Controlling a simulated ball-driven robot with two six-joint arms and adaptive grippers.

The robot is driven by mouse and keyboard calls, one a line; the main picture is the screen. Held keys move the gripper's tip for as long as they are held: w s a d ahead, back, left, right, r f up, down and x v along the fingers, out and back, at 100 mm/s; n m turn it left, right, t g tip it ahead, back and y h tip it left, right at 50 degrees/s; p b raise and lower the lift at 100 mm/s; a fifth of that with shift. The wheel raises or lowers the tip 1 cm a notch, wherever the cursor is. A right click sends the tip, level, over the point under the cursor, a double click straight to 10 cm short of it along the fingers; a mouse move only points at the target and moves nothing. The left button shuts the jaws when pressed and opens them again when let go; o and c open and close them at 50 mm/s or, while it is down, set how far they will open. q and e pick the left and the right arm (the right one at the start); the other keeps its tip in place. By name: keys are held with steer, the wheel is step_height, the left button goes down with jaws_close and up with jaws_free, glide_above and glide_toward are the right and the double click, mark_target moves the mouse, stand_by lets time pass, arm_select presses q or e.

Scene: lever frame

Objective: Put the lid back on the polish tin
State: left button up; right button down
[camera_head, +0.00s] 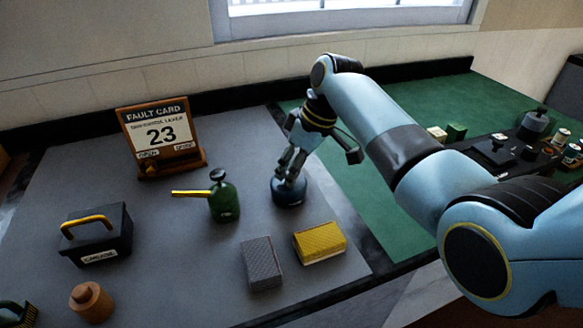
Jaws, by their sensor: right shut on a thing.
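The polish tin (288,194) is a small round dark-blue tin standing on the grey mat, right of the middle of the workbench. My right gripper (289,176) points down right over it, its fingers closed at the tin's top. What it grips there looks like the tin's lid, but the fingers cover most of it. I cannot tell whether the lid is seated on the tin or just above it. My left gripper is not in view.
A green oil can (224,201) with a yellow spout stands close left of the tin. A grey block (261,264) and a yellow block (320,242) lie in front. A fault card stand (162,138), a black toolbox (97,236) and a brown pot (91,302) are further left.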

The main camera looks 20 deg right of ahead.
steer(key=shift+f+p, duration=0.2)
steer(key=shift+p, duration=0.35)
stand_by(1.0)
steer(key=c, duration=0.6)
jaws_free()
steer(key=shift+c, duration=0.2)
steer(key=shift+r, duration=0.15)
step_height(320, 180, up, 7)
steer(key=p, duration=0.7)
steer(key=shift+p, duration=0.4)
jaws_close()
